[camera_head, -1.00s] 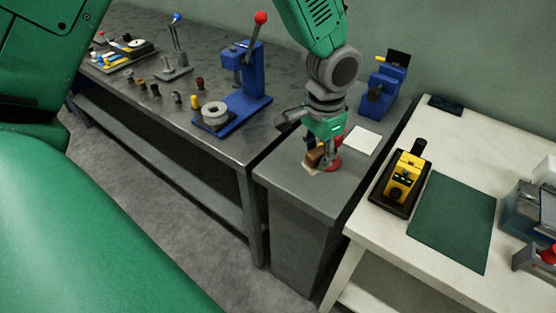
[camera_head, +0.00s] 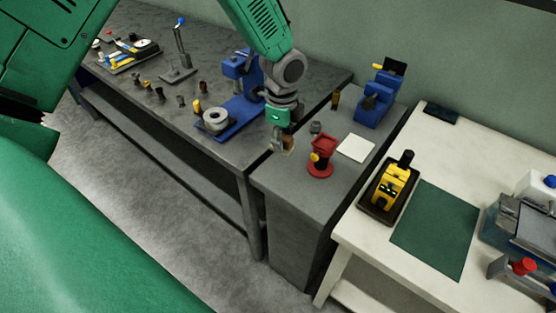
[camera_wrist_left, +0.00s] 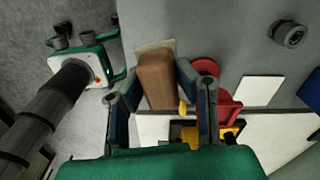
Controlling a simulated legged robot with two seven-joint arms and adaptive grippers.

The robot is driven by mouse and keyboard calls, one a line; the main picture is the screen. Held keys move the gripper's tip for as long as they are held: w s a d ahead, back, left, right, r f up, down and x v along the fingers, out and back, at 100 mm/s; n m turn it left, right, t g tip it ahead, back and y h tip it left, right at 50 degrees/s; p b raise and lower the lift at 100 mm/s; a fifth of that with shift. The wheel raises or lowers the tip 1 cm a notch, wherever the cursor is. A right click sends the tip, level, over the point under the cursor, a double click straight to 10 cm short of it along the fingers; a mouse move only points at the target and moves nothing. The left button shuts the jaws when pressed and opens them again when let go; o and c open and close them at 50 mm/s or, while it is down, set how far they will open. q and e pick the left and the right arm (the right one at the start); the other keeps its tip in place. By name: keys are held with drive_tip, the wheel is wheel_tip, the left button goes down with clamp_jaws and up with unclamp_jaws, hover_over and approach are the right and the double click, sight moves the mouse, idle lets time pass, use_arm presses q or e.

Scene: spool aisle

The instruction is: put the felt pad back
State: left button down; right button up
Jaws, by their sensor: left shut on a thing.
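My left gripper (camera_head: 283,141) is over the left edge of the grey cabinet (camera_head: 285,185). It is shut on a brown block with a pale, flat underside, which I take for the felt pad (camera_wrist_left: 157,80). In the left wrist view the block lies between the two fingers (camera_wrist_left: 160,88), with a pale edge showing past its far end. In the head view only a small brown part of it (camera_head: 289,144) shows. A flat white square (camera_head: 356,149) lies on the cabinet top, apart from the gripper. My right gripper is not seen.
A red fixture (camera_head: 321,158) stands on the cabinet just right of the gripper, with a small grey knurled part (camera_head: 316,127) behind. A blue device (camera_head: 375,103) stands farther back. A blue press (camera_head: 240,105) is on the left bench. A yellow tool (camera_head: 392,185) sits on the white table.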

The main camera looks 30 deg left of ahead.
use_arm(q)
drive_tip(key=shift+w+a+r+m+p, duration=0.15)
drive_tip(key=shift+a+m+p, duration=0.25)
drive_tip(key=shift+a+m, duration=0.45)
hover_over(278, 169)
drive_tip(key=shift+m, duration=0.45)
wheel_tip(278, 169, down, 5)
drive_tip(key=shift+a+f+p, duration=0.1)
drive_tip(key=shift+f+p, duration=0.1)
drive_tip(key=shift+p, duration=0.1)
wheel_tip(278, 169, down, 5)
drive_tip(key=shift+r, duration=0.15)
drive_tip(key=shift+f, duration=0.2)
drive_tip(key=c, duration=1.2)
unclamp_jaws()
drive_tip(key=shift+f, duration=0.1)
